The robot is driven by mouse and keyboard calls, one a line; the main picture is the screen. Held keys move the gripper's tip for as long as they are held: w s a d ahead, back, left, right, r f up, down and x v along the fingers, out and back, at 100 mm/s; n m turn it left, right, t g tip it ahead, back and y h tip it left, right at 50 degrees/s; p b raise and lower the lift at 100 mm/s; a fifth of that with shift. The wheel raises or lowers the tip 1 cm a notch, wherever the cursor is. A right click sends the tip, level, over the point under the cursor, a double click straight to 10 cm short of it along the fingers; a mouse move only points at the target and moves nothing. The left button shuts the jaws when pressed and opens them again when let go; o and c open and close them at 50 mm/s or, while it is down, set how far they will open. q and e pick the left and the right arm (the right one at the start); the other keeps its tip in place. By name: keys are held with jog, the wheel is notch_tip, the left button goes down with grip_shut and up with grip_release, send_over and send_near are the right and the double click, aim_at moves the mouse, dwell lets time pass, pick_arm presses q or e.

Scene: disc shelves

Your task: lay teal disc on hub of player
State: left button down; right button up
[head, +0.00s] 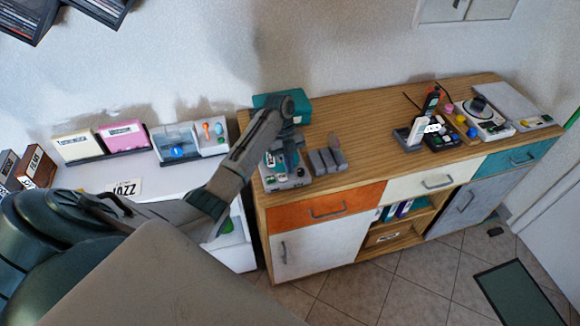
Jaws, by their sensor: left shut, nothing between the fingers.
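My left gripper (289,150) hangs down from its raised arm over the left end of the wooden sideboard (370,115). It is shut and empty, just above or in front of a small grey device (288,181) with teal parts; I cannot tell whether they touch. I cannot make out a teal disc for certain. A white unit with a dark round part (484,108) stands on the right of the sideboard and may be the player. A grey unit with a blue round piece (178,151) stands on the white surface at left. My right gripper is out of view.
A teal box (302,108) is partly hidden behind my left arm. Small grey blocks (327,160) stand beside the grey device. The sideboard's middle is clear.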

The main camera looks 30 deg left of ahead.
pick_arm(q)
jog(key=shift+w+a, duration=0.3)
jog(key=shift+a, duration=0.2)
